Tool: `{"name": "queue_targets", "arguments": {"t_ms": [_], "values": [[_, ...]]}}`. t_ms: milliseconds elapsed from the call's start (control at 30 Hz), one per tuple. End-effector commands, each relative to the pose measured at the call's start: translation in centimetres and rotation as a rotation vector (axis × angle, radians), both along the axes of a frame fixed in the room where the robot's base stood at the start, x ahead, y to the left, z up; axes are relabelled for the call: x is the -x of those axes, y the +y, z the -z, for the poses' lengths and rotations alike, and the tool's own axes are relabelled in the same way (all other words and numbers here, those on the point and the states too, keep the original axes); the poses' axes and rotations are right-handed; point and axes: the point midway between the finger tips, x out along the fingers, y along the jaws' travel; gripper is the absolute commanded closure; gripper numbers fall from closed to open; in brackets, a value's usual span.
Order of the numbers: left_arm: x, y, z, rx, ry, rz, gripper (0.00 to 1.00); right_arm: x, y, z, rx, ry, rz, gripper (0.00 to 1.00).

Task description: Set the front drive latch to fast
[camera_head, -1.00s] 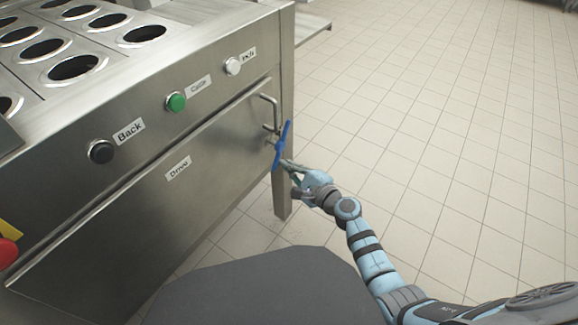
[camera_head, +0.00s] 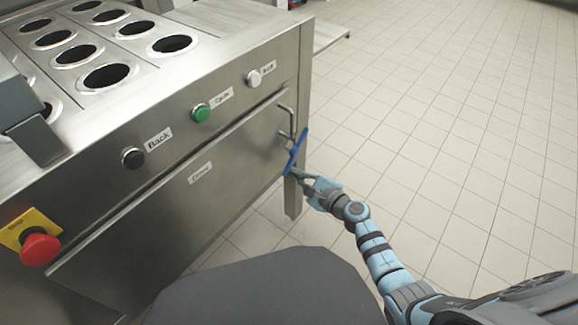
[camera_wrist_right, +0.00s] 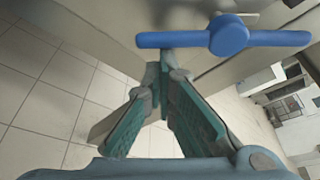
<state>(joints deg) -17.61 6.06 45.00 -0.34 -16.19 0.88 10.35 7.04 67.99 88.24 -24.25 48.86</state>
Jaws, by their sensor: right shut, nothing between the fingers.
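The blue drive latch (camera_head: 296,152) is a straight bar with a round hub on the right end of the machine's front panel. It slants, top end to the right, in the head view. In the right wrist view the latch (camera_wrist_right: 228,38) lies nearly level across the top. My right gripper (camera_head: 297,173) is shut and empty, beside the lower end of the bar. In the wrist view the closed fingertips (camera_wrist_right: 160,72) sit just below the bar's left arm; I cannot tell if they touch it. My left gripper is out of view.
A metal bar handle (camera_head: 288,121) stands just above the latch. Black (camera_head: 133,158), green (camera_head: 201,113) and white (camera_head: 254,78) buttons and a red emergency stop (camera_head: 40,249) line the panel. The tiled floor (camera_head: 450,130) to the right is clear.

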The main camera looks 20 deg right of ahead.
Motion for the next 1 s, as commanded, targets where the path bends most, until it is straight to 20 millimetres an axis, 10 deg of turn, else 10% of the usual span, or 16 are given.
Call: {"name": "queue_targets", "arguments": {"t_ms": [300,1000], "values": [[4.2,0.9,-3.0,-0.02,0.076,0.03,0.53,0.9,0.8,-1.5,-0.235,0.164,0.009,1.0],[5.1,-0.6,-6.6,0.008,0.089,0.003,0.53,1.9,2.4,-3.1,-0.542,0.381,0.006,1.0]]}}
